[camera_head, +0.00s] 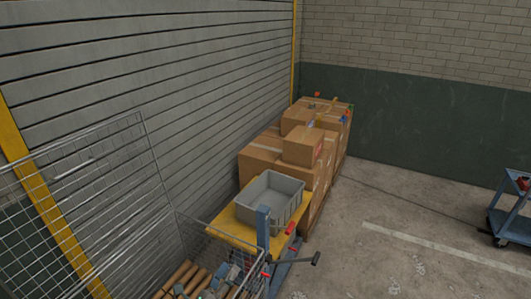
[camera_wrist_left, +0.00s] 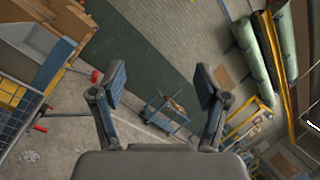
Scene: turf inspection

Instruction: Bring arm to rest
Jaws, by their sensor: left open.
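My left gripper (camera_wrist_left: 160,84) shows in the left wrist view. Its two fingers with dark blue pads stand wide apart. Nothing is between them; the floor and a blue cart show through the gap, farther off. In the head view I cannot clearly make out the gripper among the clutter at the bottom. My right gripper is in neither view.
A grey bin (camera_head: 270,197) stands on a yellow surface (camera_head: 233,225) beside stacked cardboard boxes (camera_head: 262,160). A wire mesh cage (camera_head: 90,205) is at the left. A blue cart (camera_head: 510,215) is at the right; it also shows in the wrist view (camera_wrist_left: 168,112). The concrete floor (camera_head: 400,215) between is clear.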

